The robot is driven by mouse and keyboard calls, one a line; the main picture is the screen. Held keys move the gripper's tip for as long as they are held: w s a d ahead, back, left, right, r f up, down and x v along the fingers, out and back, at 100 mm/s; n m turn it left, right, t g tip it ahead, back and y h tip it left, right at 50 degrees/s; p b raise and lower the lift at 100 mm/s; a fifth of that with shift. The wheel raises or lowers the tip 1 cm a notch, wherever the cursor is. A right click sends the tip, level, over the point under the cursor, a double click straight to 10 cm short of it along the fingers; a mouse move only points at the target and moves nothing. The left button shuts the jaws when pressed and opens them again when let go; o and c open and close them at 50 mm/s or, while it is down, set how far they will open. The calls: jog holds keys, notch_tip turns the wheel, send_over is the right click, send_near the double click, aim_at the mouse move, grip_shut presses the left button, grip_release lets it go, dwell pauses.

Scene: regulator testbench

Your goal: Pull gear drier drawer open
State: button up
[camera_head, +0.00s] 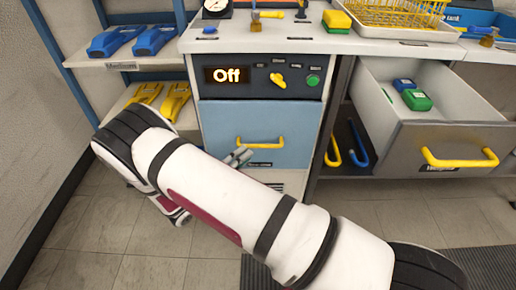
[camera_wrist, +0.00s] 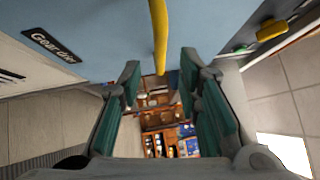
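The gear drier drawer (camera_head: 225,118) has a light blue front and looks shut beneath the control panel. In the wrist view its front (camera_wrist: 105,25) fills the upper part, with a dark "Gear drier" label at left. Its yellow bar handle (camera_head: 260,142) is partly hidden behind my gripper in the head view. The handle (camera_wrist: 158,35) also shows in the wrist view, in line with the gap between the fingertips. My gripper (camera_wrist: 160,72) is open, with a teal-padded finger on each side of that gap. I cannot tell whether either finger touches the handle.
The panel (camera_head: 264,79) above reads "Off" and has a yellow knob and a green button. An open grey drawer (camera_head: 455,140) with a yellow handle juts out at right. Blue-framed shelves (camera_head: 120,65) stand at left. Tiled floor (camera_head: 90,240) lies clear at lower left.

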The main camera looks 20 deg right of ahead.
aim_at(258, 145)
jog(key=b+x, duration=0.1)
jog(key=x, duration=0.6)
jog(key=shift+s, duration=0.1)
grip_shut()
